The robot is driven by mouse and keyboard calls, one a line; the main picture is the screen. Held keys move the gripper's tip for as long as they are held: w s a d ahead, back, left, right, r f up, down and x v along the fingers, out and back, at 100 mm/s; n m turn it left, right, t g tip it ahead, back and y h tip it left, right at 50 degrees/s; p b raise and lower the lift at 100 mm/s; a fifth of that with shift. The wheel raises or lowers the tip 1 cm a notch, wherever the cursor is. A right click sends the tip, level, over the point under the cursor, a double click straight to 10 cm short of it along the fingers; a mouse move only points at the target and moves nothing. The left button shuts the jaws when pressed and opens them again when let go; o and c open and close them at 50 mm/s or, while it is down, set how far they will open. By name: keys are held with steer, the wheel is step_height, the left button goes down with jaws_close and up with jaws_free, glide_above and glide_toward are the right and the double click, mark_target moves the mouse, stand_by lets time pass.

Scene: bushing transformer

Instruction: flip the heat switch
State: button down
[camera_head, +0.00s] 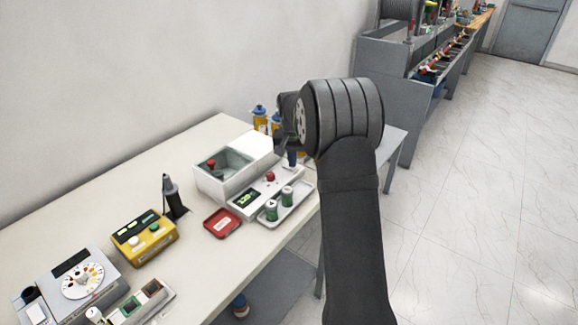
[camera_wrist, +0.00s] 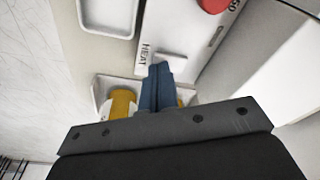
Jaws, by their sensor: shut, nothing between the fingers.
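The heat switch (camera_wrist: 172,57) is a small white rocker beside the "HEAT" label (camera_wrist: 145,54) on the white device in the wrist view. My gripper (camera_wrist: 158,72) has its blue fingers shut and empty, with the tips right at the near edge of the switch. I cannot tell whether they touch it. In the camera_head view, the white device (camera_head: 250,210) has a green display and a red knob (camera_head: 270,176), and my gripper (camera_head: 292,160) points down at its far right end. The switch cannot be made out there.
A tray with green cylinders (camera_head: 271,209) stands in front of the device, and a red dish (camera_head: 222,223) lies to its left. Yellow bottles with blue tops (camera_head: 259,117) stand behind. A yellow meter (camera_head: 145,237) and a black stand (camera_head: 173,195) are further left.

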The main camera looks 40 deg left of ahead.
steer(key=shift+f, duration=0.25)
steer(key=shift+r, duration=3.55)
step_height(320, 180, down, 7)
steer(key=shift+f, duration=0.1)
